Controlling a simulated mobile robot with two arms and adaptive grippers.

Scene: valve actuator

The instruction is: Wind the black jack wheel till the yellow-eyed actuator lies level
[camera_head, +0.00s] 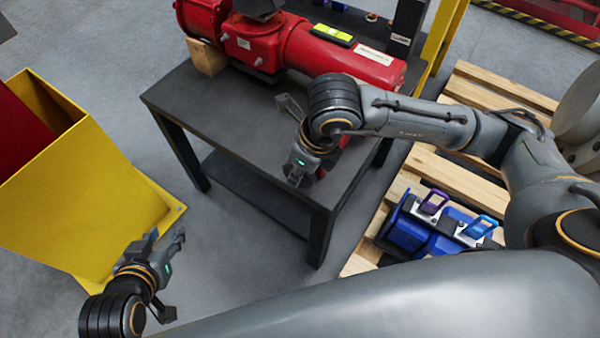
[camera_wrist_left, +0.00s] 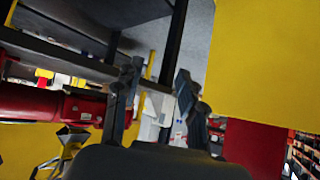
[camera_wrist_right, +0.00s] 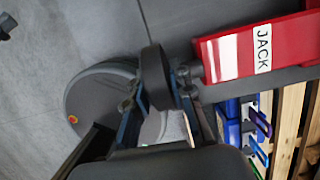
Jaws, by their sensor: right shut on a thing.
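The red actuator (camera_head: 315,50) lies along the back of the dark table (camera_head: 215,110), its left end on a wooden block (camera_head: 207,57). A bright yellow-green level (camera_head: 333,35) sits on top; its bubble is too small to read. The red jack, labelled JACK (camera_wrist_right: 262,48), shows in the right wrist view, with the black wheel (camera_wrist_right: 155,75) at its left end. My right gripper (camera_head: 300,165) is shut on the wheel at the table's front edge; its arm hides most of the jack in the head view. My left gripper (camera_head: 163,243) is open and empty, left of the table.
A yellow bin-like stand (camera_head: 85,190) is close to my left gripper. A wooden pallet (camera_head: 360,262) with blue units with purple and blue handles (camera_head: 435,203) lies right of the table. A yellow post (camera_head: 445,40) stands behind it. The tabletop's front left is clear.

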